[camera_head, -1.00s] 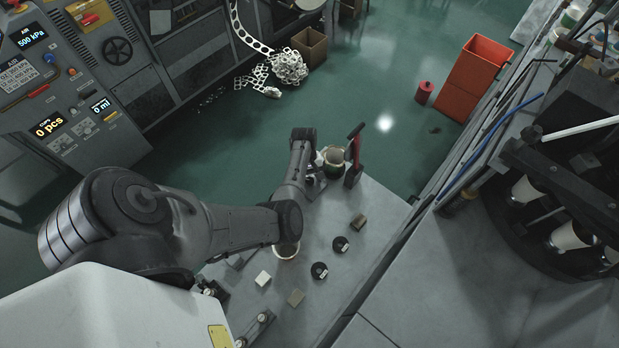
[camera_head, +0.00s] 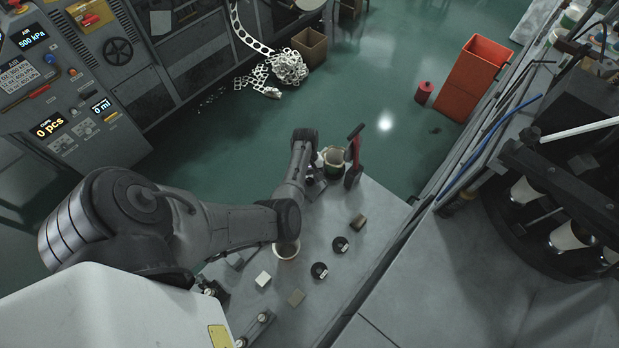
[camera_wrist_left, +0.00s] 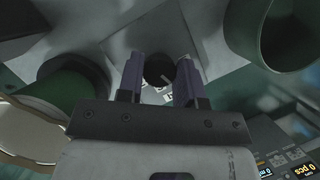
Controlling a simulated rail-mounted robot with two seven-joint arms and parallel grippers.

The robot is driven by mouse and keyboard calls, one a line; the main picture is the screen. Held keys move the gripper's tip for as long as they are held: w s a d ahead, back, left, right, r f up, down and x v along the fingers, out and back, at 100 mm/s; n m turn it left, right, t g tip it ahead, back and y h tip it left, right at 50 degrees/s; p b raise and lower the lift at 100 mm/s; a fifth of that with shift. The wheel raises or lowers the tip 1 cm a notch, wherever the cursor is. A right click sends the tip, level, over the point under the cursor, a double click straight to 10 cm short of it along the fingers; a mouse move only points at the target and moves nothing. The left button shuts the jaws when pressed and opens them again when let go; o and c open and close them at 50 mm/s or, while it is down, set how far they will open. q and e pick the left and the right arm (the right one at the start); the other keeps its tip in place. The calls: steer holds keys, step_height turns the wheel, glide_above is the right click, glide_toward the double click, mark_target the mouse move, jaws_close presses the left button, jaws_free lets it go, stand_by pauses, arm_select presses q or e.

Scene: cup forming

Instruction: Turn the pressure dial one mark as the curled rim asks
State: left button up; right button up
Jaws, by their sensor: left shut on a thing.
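In the left wrist view a small black round dial (camera_wrist_left: 158,68) with a pale line on it sits between the two fingers of my left gripper (camera_wrist_left: 160,78), which is shut on it. White marks show beside the dial, too small to read. In the head view my left gripper (camera_head: 317,187) is low at the far end of the grey table, and the dial is hidden there. A green cup (camera_head: 334,160) stands just beyond the gripper; I cannot make out the shape of its rim. My right gripper is not in view.
A red-and-black upright part (camera_head: 353,158) stands close to the gripper. A pale cup (camera_head: 286,251), two black discs (camera_head: 341,244) and several small blocks (camera_head: 263,279) are on the grey table (camera_head: 372,205). A control panel (camera_head: 50,125) is at left.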

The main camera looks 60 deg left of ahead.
arm_select(q)
steer(key=shift+r+m+g+p, duration=0.15)
steer(key=shift+m+g+p, duration=0.35)
steer(key=shift+m+p, duration=0.45)
steer(key=shift+m+g+p, duration=0.3)
steer(key=shift+m, duration=0.65)
steer(key=m+y+p, duration=0.1)
steer(key=m, duration=0.1)
steer(key=shift+m+g, duration=0.4)
steer(key=shift+w+m+y, duration=0.1)
steer(key=shift+m+y, duration=0.2)
steer(key=shift+m, duration=0.3)
steer(key=shift+m+p, duration=0.3)
steer(key=shift+p, duration=0.05)
steer(key=o, duration=0.9)
